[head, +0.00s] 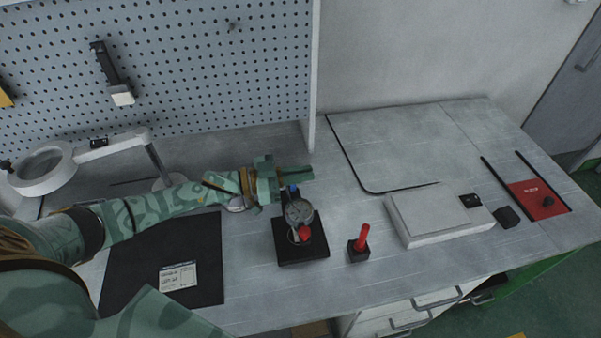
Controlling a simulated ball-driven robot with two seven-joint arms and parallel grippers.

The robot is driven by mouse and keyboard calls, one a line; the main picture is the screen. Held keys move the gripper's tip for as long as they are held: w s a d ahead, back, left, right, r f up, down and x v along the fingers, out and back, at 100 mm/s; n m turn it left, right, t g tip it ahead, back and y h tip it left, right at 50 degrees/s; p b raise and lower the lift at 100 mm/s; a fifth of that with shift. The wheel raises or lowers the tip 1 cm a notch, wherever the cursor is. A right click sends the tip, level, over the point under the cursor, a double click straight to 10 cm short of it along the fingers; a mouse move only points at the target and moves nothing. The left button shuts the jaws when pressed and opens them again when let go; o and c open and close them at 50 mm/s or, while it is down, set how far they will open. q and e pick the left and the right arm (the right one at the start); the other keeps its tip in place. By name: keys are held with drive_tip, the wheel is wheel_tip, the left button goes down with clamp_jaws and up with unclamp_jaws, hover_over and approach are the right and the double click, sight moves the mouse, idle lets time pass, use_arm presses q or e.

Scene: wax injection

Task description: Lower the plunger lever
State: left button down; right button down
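A small device with a round dial gauge (299,212) stands upright on a black square base (314,251) near the middle of the bench. A red knob (304,234) shows low on its front, and a small blue part (292,189) shows near its top. I cannot tell clearly which part is the plunger lever. My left gripper (298,174) is just above and behind the device top, its fingers pointing right. It partly hides the top, and I cannot tell whether it touches the blue part or how far its fingers are apart. My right gripper is not in view.
A red stick stands in a black block (358,252) right of the device. A pale flat box (437,215) lies farther right, near a red mat (540,200). A black mat (140,262) lies left, a magnifier lamp (42,170) behind it. A pegboard (200,60) rises behind.

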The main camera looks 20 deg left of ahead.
use_arm(q)
drive_tip(key=shift+s+d, duration=0.1)
drive_tip(key=shift+s+d+f+m, duration=0.15)
drive_tip(key=shift+s+d+m, duration=0.15)
drive_tip(key=shift+m, duration=0.65)
drive_tip(key=shift+s+d+f+m, duration=0.1)
drive_tip(key=shift+s+d+m, duration=0.2)
drive_tip(key=shift+m, duration=0.7)
drive_tip(key=shift+s+d+f+m, duration=0.15)
drive_tip(key=shift+s+m, duration=0.25)
drive_tip(key=shift+m, duration=0.55)
drive_tip(key=c, duration=1.5)
unclamp_jaws()
drive_tip(key=v, duration=1.6)
drive_tip(key=shift+s+a, duration=0.15)
